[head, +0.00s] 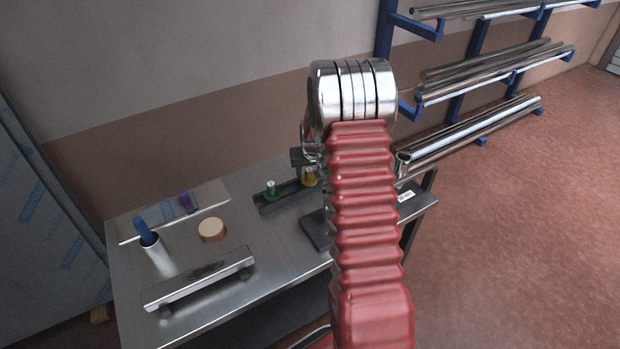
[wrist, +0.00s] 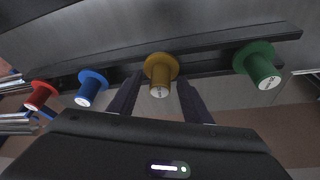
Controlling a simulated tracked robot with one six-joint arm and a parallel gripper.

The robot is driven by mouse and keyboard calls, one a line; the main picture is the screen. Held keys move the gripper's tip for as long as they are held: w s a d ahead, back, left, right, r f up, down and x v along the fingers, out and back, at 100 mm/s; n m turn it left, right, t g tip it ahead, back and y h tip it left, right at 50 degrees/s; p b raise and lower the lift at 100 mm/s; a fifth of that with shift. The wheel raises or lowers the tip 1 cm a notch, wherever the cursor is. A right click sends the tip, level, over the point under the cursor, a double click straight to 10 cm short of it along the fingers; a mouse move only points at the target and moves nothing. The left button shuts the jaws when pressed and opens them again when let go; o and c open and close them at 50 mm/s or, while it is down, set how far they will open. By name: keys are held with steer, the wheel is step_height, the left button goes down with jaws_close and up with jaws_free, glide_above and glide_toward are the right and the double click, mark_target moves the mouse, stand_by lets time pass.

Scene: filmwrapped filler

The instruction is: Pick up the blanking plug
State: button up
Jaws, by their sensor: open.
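Several coloured plugs stand in a row along a dark rail (wrist: 220,62). In the wrist view they are a red plug (wrist: 41,95), a blue plug (wrist: 91,87), a yellow plug (wrist: 161,73) and a green plug (wrist: 257,64). The frames do not show which is meant by the blanking plug. My gripper (wrist: 158,88) is open, with one dark finger on each side of the yellow plug. I cannot tell whether they touch it. In the head view the green plug (head: 271,188) and yellow plug (head: 309,178) show; my arm hides the red and blue ones.
The steel bench (head: 190,245) also holds a white cup (head: 159,259) with a blue item, a round disc (head: 211,229), a steel bar fixture (head: 200,279) and a dark block (head: 314,231). Pipes lie on a blue wall rack (head: 480,60). A film-wrapped panel (head: 45,230) stands left.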

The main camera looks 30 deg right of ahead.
steer(key=shift+c, duration=0.4)
jaws_close()
stand_by(0.4)
